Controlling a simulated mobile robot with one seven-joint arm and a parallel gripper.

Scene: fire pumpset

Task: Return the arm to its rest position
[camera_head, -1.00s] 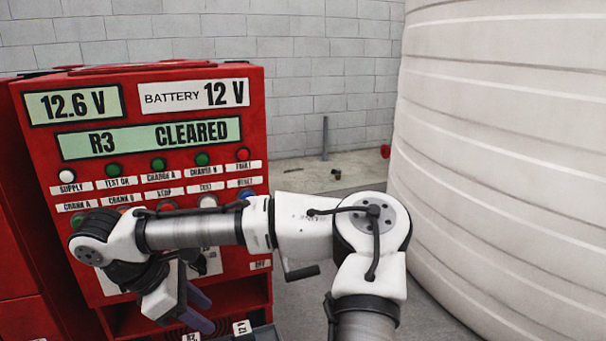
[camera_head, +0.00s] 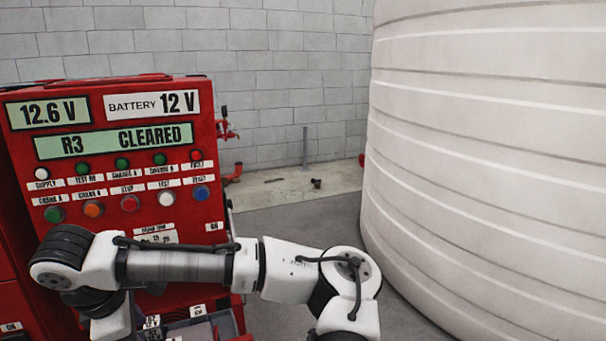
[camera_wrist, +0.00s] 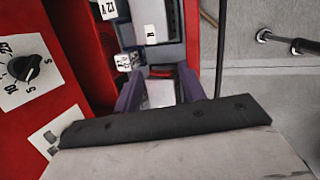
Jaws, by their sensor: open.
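My arm (camera_head: 178,266) lies bent across the lower part of the head view, in front of the red control panel (camera_head: 212,140). My gripper is shown in the wrist view (camera_wrist: 159,88), its two purple fingers apart with nothing held between them. The fingers point towards a recess low on the panel, with white-labelled parts behind them; I cannot tell the exact gap. In the head view the fingertips are not clearly seen. The panel display (camera_head: 113,140) reads "R3 CLEARED", above rows of lamps and coloured buttons.
A large white ribbed tank (camera_head: 480,150) fills the right side. A grey block wall (camera_head: 280,80) stands behind. Red pipe fittings (camera_head: 226,130) stick out beside the panel. A rotary knob (camera_wrist: 25,67) is close at left in the wrist view. Grey floor (camera_head: 290,225) is open between panel and tank.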

